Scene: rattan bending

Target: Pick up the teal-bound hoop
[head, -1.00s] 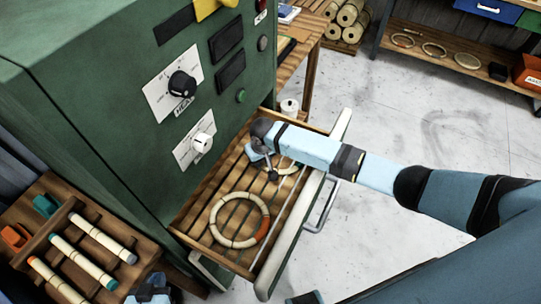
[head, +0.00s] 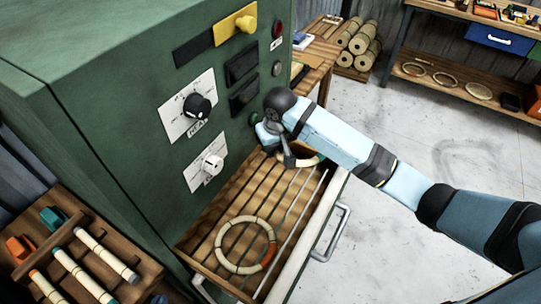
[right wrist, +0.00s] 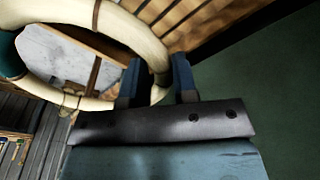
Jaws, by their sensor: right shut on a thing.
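The teal-bound hoop (head: 303,162) is a pale cane ring with a teal band, partly hidden behind my right gripper in the head view. My right gripper (head: 272,140) is shut on its rim, over the far end of the open slatted drawer (head: 199,243). In the right wrist view the hoop (right wrist: 152,40) passes between the two fingers (right wrist: 157,82), with its teal band at the left edge. Only a dark scrap of my left gripper (head: 158,299) shows at the bottom edge, and its jaws are hidden.
An orange-bound hoop (head: 219,245) lies in the near part of the drawer. The green heater cabinet (head: 120,110) with knobs stands close left of my right gripper. A wooden rack (head: 55,245) with bound rods is at lower left. The floor right of the drawer is clear.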

